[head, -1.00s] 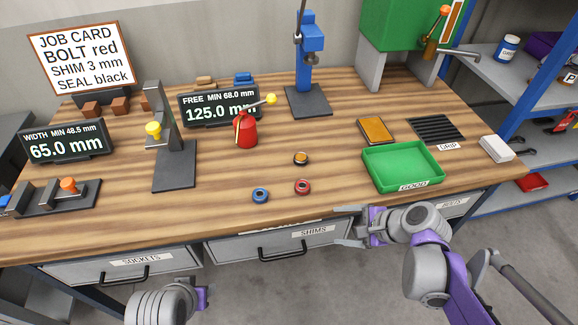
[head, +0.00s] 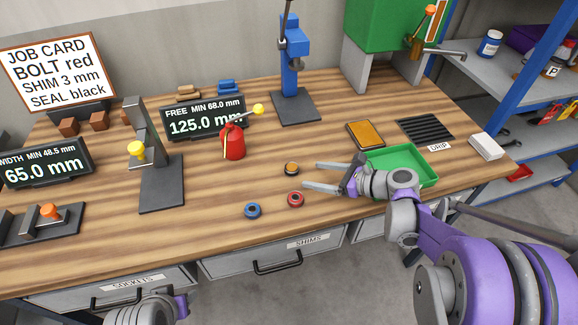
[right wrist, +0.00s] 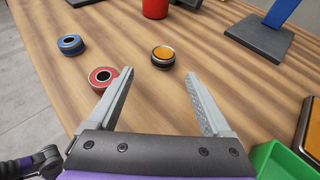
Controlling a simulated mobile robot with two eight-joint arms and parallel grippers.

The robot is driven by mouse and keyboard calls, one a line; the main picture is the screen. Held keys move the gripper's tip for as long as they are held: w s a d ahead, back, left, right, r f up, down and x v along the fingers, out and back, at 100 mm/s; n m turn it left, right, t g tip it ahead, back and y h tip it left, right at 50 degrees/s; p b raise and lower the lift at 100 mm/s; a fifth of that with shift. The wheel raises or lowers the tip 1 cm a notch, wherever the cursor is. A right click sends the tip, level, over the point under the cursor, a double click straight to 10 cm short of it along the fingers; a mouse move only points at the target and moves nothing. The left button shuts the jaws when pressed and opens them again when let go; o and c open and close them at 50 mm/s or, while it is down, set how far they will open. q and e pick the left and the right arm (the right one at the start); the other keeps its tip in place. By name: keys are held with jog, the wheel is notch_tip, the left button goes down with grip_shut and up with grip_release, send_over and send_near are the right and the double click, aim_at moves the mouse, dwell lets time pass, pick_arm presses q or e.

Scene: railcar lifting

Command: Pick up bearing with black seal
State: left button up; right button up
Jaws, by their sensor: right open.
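A bearing with a black ring (head: 291,169) and an orange centre lies on the bench; it also shows in the right wrist view (right wrist: 163,57). A red-ringed bearing (head: 295,199) and a blue-ringed one (head: 252,211) lie nearer the front edge. They show in the right wrist view too, the red (right wrist: 102,79) beside the left finger's tip, the blue (right wrist: 70,44) farther left. My right gripper (head: 311,176) is open and empty, its fingers pointing at the black bearing, just short of it. Of my left arm only the end (head: 180,302) shows at the bottom; its fingers are hidden.
A green tray (head: 425,168) stands behind my right gripper. A red oil can (head: 233,142) stands beyond the bearings, before a display (head: 180,124). An orange-topped pad (head: 366,135) and a drip grate (head: 425,129) lie behind the tray.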

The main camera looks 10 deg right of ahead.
aim_at(294, 168)
jog(key=shift+x, duration=0.95)
jog(key=x, duration=0.5)
jog(key=shift+w+a+r+p, duration=0.15)
jog(key=shift+w+r+p, duration=0.1)
jog(key=shift+w+p, duration=0.25)
grip_shut()
